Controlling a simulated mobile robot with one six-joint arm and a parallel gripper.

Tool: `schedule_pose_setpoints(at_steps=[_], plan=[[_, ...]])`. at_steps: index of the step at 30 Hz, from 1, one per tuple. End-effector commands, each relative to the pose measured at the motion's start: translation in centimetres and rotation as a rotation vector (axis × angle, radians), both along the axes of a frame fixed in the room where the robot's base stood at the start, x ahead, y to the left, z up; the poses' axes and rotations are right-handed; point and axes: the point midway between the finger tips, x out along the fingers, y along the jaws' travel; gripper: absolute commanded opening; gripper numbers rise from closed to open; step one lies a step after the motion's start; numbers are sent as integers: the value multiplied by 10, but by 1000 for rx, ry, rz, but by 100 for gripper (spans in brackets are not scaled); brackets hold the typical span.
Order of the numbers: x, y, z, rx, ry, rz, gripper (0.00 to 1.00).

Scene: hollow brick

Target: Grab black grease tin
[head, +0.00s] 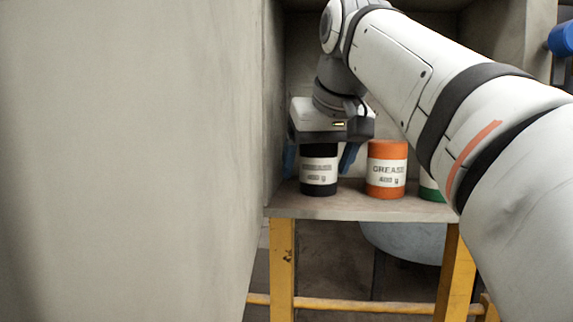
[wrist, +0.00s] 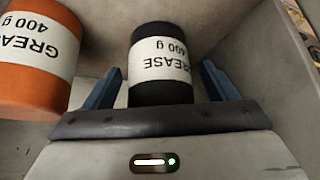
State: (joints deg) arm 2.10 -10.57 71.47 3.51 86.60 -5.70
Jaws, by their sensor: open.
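The black grease tin (head: 319,187) with a white label stands upright on the shelf inside the hollow brick, near its left wall. In the wrist view the tin (wrist: 160,92) sits between the two blue fingers of my gripper (wrist: 160,85). My gripper (head: 320,160) is open around the tin, with a finger on each side. The gripper body hides the tin's top in the head view.
An orange grease tin (head: 386,170) stands just right of the black one, close to my gripper. A green tin (head: 429,188) is partly hidden behind my arm. The grey brick wall (head: 273,100) is close on the left. The brick rests on a yellow stand (head: 282,270).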

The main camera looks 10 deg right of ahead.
Motion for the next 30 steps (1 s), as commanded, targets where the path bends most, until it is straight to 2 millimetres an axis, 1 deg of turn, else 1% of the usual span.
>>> schedule_pose_setpoints(at_steps=[5, 27, 28, 30], plan=[[0, 0, 0, 0, -1, 0, 79], [0, 1, 0, 0, -1, 1, 19], [0, 1, 0, 0, -1, 1, 16], [0, 1, 1, 1, -3, 1, 16]])
